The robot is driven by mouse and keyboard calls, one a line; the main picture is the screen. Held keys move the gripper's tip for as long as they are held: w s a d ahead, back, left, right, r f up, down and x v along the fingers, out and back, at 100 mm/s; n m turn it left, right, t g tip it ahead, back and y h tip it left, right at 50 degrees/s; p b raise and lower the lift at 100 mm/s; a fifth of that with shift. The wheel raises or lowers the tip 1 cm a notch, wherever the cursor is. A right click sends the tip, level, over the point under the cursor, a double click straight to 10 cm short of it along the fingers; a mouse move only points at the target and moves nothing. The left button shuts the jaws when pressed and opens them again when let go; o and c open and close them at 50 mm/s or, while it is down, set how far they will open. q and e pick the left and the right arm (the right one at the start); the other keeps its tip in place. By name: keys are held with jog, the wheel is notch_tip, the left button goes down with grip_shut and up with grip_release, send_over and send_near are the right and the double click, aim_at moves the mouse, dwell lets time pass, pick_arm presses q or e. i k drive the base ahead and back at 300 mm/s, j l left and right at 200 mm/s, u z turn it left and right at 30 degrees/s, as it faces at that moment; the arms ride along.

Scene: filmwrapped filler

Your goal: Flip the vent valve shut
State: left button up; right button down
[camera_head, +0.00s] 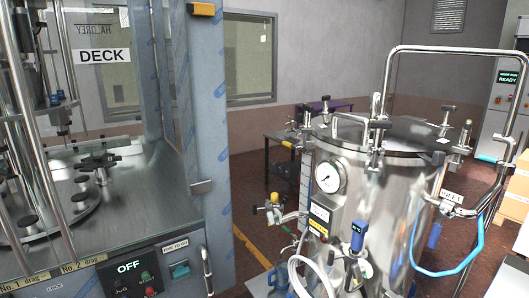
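A steel pressure tank (375,200) stands right of centre, with a round gauge (328,177) on its front. Several valves and clamps are fitted to it, and no readable label marks one as the vent valve. One blue-handled valve (358,235) is low on the front. Another blue handle (435,235) hangs at the right side below a small white tag (452,198). Dark-knobbed fittings (447,112) rise around the lid. Neither of my grippers shows.
A curved steel rail (450,50) and a blue hose (475,245) border the tank's right. Dark floor lies between machine and tank.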

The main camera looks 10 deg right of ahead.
aim_at(289, 144)
jog(key=i+j+u, duration=0.1)
jog(key=i+j, duration=0.3)
jog(key=i, duration=0.15)
jog(key=i+j+u, duration=0.15)
jog(key=i+j, duration=0.2)
jog(key=i, duration=0.2)
